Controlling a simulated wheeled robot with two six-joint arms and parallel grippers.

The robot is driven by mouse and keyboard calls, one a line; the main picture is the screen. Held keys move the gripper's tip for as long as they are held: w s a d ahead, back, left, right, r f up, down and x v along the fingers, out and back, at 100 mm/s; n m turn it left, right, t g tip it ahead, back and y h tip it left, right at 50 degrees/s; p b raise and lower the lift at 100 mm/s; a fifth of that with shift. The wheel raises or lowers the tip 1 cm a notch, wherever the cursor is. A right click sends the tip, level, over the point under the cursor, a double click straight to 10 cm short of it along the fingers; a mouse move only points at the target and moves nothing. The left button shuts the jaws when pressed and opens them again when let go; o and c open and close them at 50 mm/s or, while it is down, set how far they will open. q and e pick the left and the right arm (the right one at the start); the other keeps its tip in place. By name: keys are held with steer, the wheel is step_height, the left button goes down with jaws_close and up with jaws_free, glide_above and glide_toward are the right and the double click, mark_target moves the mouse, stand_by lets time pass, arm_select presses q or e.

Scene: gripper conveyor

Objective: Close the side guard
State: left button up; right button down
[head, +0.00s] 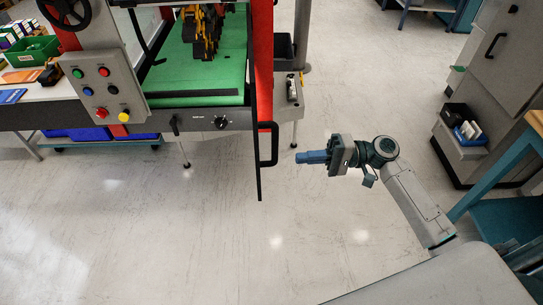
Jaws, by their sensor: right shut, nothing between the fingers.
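The side guard (254,100) is a thin dark panel on the right side of the machine, seen nearly edge-on. It stands swung out, with its lower edge reaching toward me past the machine's front. A black bar handle (274,144) sits on its right side near that end. My right gripper (302,157) has blue fingers that are shut and empty. It points left, a little to the right of the handle and apart from it. My left gripper is not in view.
The machine has a green conveyor bed (205,70), red posts and a button panel (103,87) at left. A grey cabinet (500,60) and a teal-framed bench (500,165) stand at right. The floor (150,230) in front is clear.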

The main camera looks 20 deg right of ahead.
mark_target(272, 160)
steer(key=p+x, duration=0.3)
steer(key=x, duration=0.5)
steer(key=shift+a, duration=0.25)
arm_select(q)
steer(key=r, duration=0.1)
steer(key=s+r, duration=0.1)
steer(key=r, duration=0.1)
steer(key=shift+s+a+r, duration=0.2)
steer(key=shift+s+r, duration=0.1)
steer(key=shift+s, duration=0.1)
arm_select(e)
steer(key=shift+w+a, duration=0.1)
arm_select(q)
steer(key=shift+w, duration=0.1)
